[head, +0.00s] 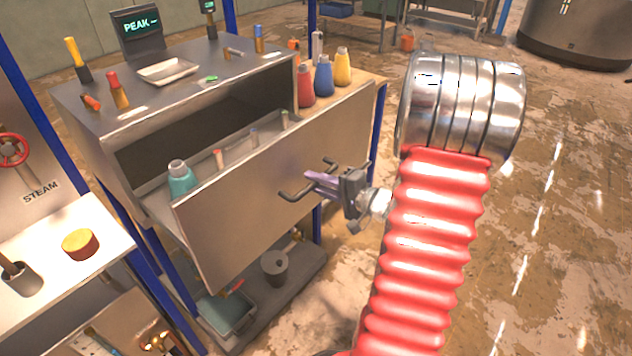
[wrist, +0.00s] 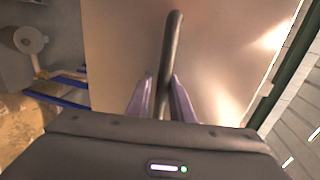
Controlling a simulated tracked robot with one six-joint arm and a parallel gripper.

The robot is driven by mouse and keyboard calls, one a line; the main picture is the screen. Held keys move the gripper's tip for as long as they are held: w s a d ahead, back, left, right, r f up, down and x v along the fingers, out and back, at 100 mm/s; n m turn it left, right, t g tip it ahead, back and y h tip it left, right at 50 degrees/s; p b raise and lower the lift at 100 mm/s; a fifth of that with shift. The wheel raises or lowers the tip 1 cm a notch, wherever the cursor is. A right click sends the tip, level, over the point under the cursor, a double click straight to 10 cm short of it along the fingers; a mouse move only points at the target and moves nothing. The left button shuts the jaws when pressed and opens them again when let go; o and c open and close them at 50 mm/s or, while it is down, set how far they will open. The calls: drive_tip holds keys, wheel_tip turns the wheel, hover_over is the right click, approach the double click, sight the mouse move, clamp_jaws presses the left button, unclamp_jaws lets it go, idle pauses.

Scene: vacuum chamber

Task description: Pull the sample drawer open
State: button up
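The sample drawer (head: 262,205) stands pulled out from the metal cabinet, its front panel well clear of the opening. A teal bottle (head: 181,178) and several small vials stand inside it. The dark bar handle (head: 296,194) is on the drawer's front. It also shows in the wrist view as a dark bar (wrist: 171,45). My gripper (head: 312,181) is at the handle, with its purple fingers on either side of the bar. In the wrist view my gripper (wrist: 163,85) appears closed on the bar, with little or no gap showing.
Red, blue and yellow bottles (head: 324,76) stand on a shelf behind the drawer's right end. A PEAK display (head: 138,29) and a white tray (head: 168,71) are on the cabinet top. A grey can (head: 275,266) sits on the lower shelf. Floor to the right is clear.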

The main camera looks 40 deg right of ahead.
drive_tip(key=o, duration=0.4)
drive_tip(key=shift+r, duration=0.1)
drive_tip(key=shift+s+d+r, duration=0.1)
drive_tip(key=shift+s, duration=0.05)
drive_tip(key=v, duration=1.3)
drive_tip(key=shift+s+d, duration=0.1)
drive_tip(key=shift+s, duration=0.1)
idle(0.4)
